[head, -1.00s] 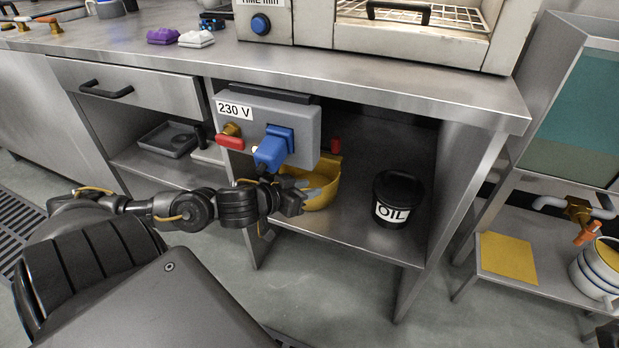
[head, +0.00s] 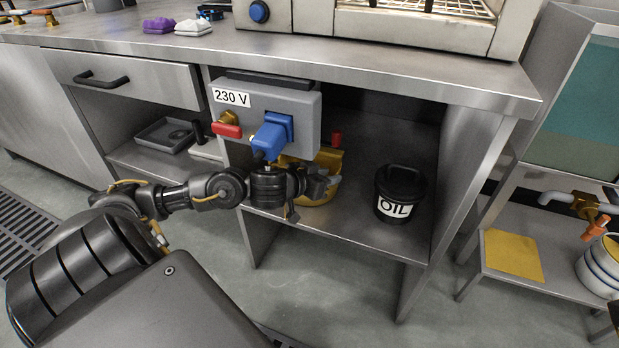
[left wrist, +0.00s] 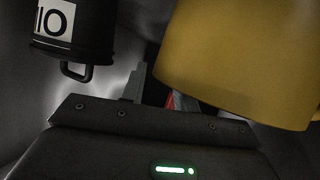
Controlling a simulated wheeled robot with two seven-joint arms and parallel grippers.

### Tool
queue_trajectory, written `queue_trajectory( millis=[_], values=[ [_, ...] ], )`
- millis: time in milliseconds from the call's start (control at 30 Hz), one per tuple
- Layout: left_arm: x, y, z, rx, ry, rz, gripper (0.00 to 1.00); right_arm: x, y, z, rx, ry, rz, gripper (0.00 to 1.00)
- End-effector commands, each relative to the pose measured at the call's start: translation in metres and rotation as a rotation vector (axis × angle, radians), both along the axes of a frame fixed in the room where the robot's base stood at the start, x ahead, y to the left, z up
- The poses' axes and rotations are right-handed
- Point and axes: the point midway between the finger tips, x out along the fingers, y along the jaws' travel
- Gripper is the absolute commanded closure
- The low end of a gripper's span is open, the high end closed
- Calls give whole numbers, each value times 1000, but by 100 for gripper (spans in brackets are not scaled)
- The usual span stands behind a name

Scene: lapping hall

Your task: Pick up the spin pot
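A yellow round pot (head: 330,162), which I take to be the spin pot, stands on the shelf under the bench, partly hidden by the blue plug and my gripper. My left gripper (head: 322,184) is right in front of it. In the left wrist view the pot's yellow wall (left wrist: 240,60) fills the upper right and covers part of one finger. The left gripper's fingers (left wrist: 156,92) look apart, with a dark gap between them. I see no hold on the pot.
A grey 230 V box (head: 265,110) with a blue plug (head: 272,135) hangs just above my gripper. A black oil pot (head: 400,192) stands to the right on the shelf; it also shows in the left wrist view (left wrist: 72,35). Shelf between them is clear.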

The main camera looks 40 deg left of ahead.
Motion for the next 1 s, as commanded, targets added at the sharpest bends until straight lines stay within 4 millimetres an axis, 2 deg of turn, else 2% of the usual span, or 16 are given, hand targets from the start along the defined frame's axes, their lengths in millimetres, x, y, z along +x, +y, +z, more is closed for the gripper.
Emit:
queue_trajectory(
  millis=[100,333,567,600,1000],
  values=[
    [6,-1,-2,0,-1,-1,70,-1,1,1,-1,-11,4,64],
    [6,-1,-2,0,0,-1,70,-1,1,2,-2,-11,5,64],
    [6,-1,-2,0,0,-1,99,-1,1,1,-1,-10,5,64],
    [6,-1,-2,0,0,-1,100,-1,1,1,-1,-10,5,64],
    [7,-1,-2,-1,0,-2,100,-2,1,1,-2,-10,5,64]
  ],
)
